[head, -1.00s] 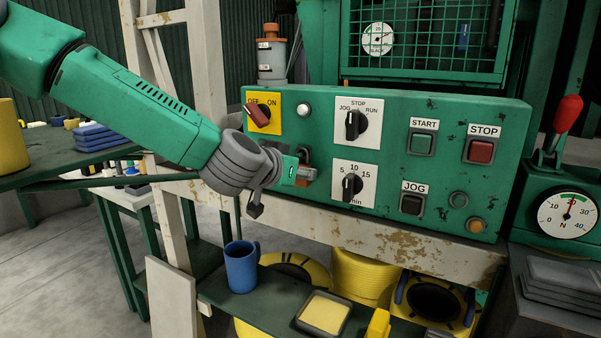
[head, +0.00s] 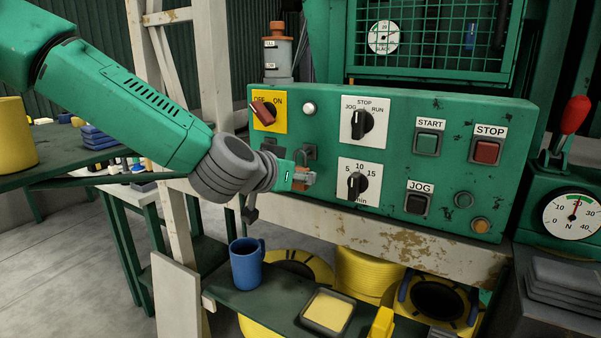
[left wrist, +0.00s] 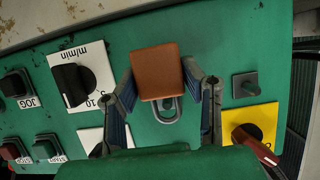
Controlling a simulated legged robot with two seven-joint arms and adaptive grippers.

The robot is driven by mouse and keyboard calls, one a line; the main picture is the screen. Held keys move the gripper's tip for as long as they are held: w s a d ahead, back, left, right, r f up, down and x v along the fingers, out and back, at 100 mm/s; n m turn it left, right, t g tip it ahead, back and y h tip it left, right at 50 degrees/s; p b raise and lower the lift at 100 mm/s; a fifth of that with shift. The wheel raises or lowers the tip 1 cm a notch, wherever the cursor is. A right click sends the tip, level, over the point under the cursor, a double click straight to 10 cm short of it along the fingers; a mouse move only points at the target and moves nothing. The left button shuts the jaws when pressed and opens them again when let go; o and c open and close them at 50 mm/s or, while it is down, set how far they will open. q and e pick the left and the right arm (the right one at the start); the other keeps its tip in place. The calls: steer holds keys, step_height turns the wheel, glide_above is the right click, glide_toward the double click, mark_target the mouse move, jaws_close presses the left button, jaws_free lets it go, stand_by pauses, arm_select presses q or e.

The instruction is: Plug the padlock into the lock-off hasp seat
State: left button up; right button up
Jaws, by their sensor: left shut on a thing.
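The padlock (left wrist: 157,73) has an orange-brown body and a grey shackle (left wrist: 168,108). My left gripper (left wrist: 166,98) is shut on it, with one finger on each side of the body. In the head view the padlock (head: 303,177) is at the tip of my left gripper (head: 290,176), in front of the green panel. A grey square fitting with a short stub (left wrist: 246,85) is on the panel beside the padlock, apart from it.
The green panel (head: 400,110) carries a red OFF/ON switch (head: 263,114), a speed knob (head: 357,184) close right of the padlock, and several buttons. Below are a blue mug (head: 246,263) and a tray (head: 327,311) on a shelf.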

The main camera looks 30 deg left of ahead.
arm_select(q)
steer(key=shift+s, duration=0.35)
steer(key=s+p, duration=0.1)
steer(key=s, duration=0.5)
steer(key=shift+a, duration=0.3)
steer(key=shift+a, duration=0.1)
stand_by(0.3)
steer(key=w+a+p, duration=0.3)
steer(key=w+a, duration=0.2)
steer(key=a, duration=0.4)
steer(key=shift+a, duration=0.15)
stand_by(1.0)
steer(key=shift+w, duration=0.1)
stand_by(0.4)
